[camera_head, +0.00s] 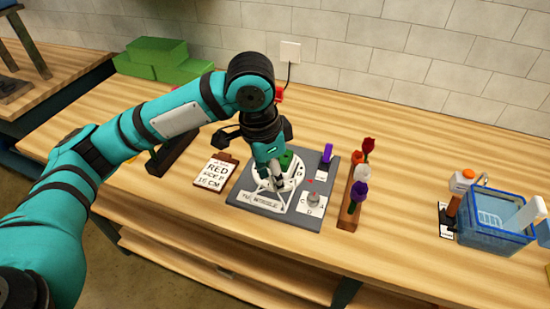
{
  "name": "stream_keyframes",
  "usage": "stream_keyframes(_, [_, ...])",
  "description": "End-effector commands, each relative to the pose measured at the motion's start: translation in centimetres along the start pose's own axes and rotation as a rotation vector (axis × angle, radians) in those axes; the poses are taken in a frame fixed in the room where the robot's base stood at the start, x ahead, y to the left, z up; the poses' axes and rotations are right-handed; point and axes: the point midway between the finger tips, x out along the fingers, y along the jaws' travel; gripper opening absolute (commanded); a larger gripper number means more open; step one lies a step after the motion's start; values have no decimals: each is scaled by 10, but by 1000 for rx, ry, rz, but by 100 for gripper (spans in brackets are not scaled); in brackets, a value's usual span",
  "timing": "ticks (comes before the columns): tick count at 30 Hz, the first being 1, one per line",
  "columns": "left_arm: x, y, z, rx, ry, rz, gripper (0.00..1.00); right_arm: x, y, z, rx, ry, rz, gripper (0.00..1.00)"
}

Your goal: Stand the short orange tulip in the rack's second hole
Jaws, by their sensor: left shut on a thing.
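A narrow wooden rack (347,217) stands right of the grey board, with several flowers upright in it. A red rose (368,148) is at its far end, with an orange-red bloom (357,157) beside it. A white bloom (362,172) and a purple bloom (359,190) are nearer. My left gripper (279,187) points down over the white round part of the grey board, left of the rack. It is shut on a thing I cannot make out. I cannot tell whether the orange-red bloom is the short tulip. The rack's holes are too small to tell. My right gripper is out of view.
The grey board (312,217) carries a purple piece (327,156) and a green piece (287,160). A sign card (214,173) lies to its left. A blue bin (496,236) and an orange-capped bottle (462,182) are at right. Green blocks (165,60) are at back left. Table between rack and bin is clear.

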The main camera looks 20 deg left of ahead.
Motion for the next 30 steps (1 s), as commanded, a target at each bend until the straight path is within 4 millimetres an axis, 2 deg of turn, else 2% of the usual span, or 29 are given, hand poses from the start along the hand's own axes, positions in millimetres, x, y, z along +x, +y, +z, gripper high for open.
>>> stream_keyframes(4, [-6, 6, 0, -1, 0, -1, 8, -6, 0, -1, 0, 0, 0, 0])
stream_keyframes(8, [-17, -7, -18, -4, -2, -1, 8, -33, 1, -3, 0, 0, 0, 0])
stream_keyframes(13, [-24, -48, -51, -8, -3, -2, 8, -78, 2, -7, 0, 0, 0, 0])
stream_keyframes(18, [-20, -93, -69, -10, -3, -4, 9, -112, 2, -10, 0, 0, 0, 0])
stream_keyframes(24, [-14, -123, -74, -7, -1, -4, 9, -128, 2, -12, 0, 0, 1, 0])
stream_keyframes(30, [-6, -128, -73, -5, 1, -3, 8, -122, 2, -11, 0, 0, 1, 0])
